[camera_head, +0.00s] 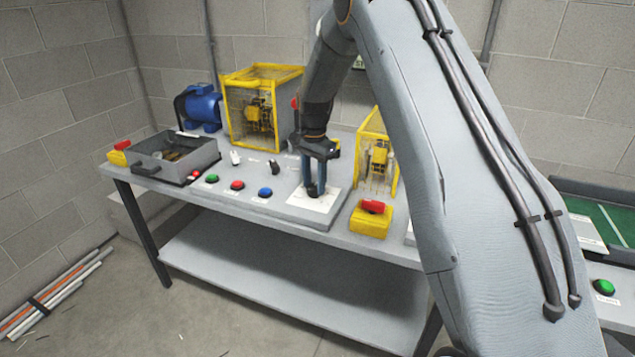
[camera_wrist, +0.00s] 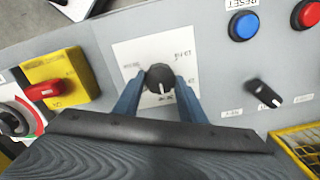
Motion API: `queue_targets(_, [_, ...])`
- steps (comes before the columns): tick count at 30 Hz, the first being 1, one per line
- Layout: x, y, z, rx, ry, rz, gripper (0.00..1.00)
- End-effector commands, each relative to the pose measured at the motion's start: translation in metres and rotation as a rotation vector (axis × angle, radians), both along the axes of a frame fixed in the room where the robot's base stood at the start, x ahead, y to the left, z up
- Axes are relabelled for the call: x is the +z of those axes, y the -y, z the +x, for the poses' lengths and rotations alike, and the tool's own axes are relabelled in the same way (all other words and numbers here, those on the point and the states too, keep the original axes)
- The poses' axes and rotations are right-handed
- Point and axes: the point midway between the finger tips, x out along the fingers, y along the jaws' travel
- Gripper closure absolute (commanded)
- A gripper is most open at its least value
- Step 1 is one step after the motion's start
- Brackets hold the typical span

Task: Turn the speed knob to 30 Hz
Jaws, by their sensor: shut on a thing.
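The speed knob (camera_wrist: 159,78) is a round black knob with a white pointer line, on a white dial plate (camera_wrist: 137,55) with printed marks. In the wrist view the pointer line points down toward the bottom of the picture, near a printed mark that is too blurred to read surely. My gripper (camera_wrist: 158,92) has its two blue fingers on either side of the knob, shut on it. In the head view my gripper (camera_head: 316,190) points down onto the white dial plate (camera_head: 318,203) on the grey bench, and its fingers hide the knob.
A yellow box with a red switch (camera_head: 371,218) stands right of the dial plate. Blue (camera_head: 265,192), red (camera_head: 237,185) and green (camera_head: 212,179) buttons lie to its left. A small black selector (camera_wrist: 264,93) and yellow cages (camera_head: 379,155) are close by.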

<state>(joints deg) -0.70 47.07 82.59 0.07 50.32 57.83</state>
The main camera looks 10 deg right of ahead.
Motion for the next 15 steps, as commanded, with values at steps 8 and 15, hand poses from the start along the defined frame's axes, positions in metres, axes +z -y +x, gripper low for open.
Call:
queue_targets(8, [0.001, 0.0006, 0.0006, 0.003, 0.002, -0.003, 0.44])
queue_targets(15, [0.0019, -0.0015, 0.0003, 0.005, 0.001, -0.002, 0.44])
